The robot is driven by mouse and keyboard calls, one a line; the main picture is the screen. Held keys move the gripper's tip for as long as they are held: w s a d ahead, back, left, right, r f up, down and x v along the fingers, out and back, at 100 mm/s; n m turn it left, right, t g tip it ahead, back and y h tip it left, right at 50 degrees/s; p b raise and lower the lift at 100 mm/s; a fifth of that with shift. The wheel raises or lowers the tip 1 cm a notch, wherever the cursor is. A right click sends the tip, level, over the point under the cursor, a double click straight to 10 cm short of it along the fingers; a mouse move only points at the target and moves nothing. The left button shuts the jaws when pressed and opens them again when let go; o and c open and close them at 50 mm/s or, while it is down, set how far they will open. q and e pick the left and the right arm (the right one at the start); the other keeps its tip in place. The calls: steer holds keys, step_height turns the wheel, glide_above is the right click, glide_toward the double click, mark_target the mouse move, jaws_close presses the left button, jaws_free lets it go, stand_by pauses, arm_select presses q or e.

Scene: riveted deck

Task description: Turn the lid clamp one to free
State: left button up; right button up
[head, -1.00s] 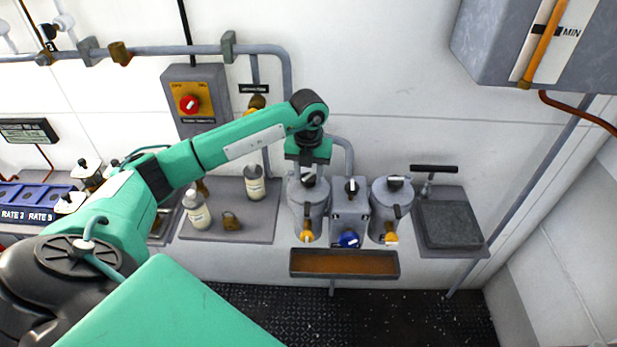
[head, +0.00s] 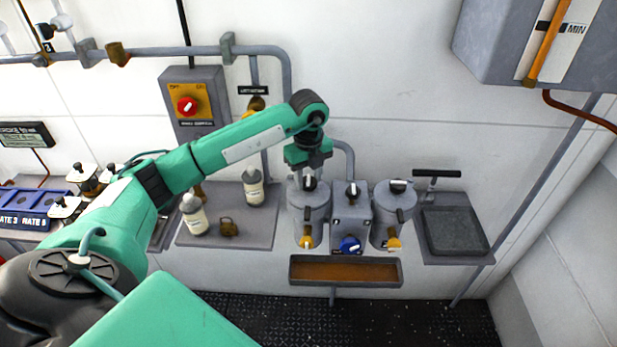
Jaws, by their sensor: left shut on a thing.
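Two grey canisters stand against the wall with a grey box (head: 351,215) between them. The left canister (head: 308,208) has a black-and-white lid clamp (head: 310,185) on top and a yellow tap at its front. My left gripper (head: 309,175) points down over this canister and is shut on its lid clamp. The fingertips are small and partly merge with the clamp, so its exact angle is hard to read. The right canister (head: 386,222) carries a similar clamp (head: 398,187). My right gripper is not in view.
A trough (head: 345,271) hangs below the canisters. A grey tray (head: 452,230) with a black T-handle is at right. A grey cabinet (head: 500,50) overhangs at upper right.

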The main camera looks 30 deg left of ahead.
mark_target(308, 179)
arm_select(q)
steer(key=shift+r, duration=0.1)
stand_by(0.4)
steer(key=o, duration=1)
steer(key=shift+r, duration=0.2)
steer(key=shift+r+b, duration=1.2)
steer(key=shift+r, duration=5.45)
